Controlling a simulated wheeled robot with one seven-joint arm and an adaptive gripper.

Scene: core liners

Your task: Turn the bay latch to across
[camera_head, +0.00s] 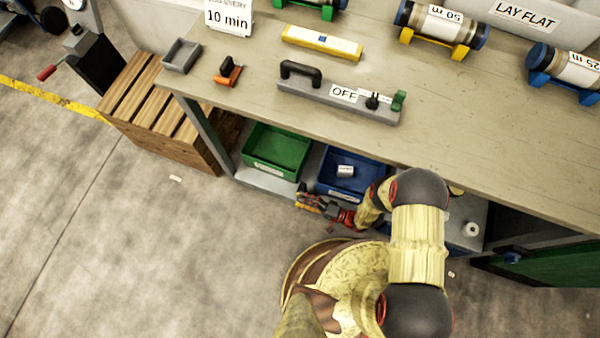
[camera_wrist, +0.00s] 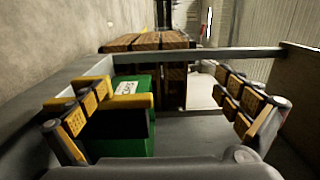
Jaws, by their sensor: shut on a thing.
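A small blue fitting (camera_head: 512,257), which looks like the bay latch, sits at the top of a green panel (camera_head: 550,262) under the bench at right. It is too small to tell which way it is turned. My gripper (camera_head: 303,199) is well to its left, pointing left in front of the lower shelf, near the green and blue bins. My gripper also shows in the wrist view (camera_wrist: 165,95), with its black and yellow fingers at either side. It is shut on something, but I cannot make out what. The latch is not in the wrist view.
A green bin (camera_head: 277,149) and a blue bin (camera_head: 350,172) stand on the shelf; the green bin (camera_wrist: 145,125) is close by the left finger. A wooden crate (camera_head: 160,110) stands at left. The bench top (camera_head: 440,130) overhangs the shelf. Floor (camera_head: 110,250) at left is mostly clear.

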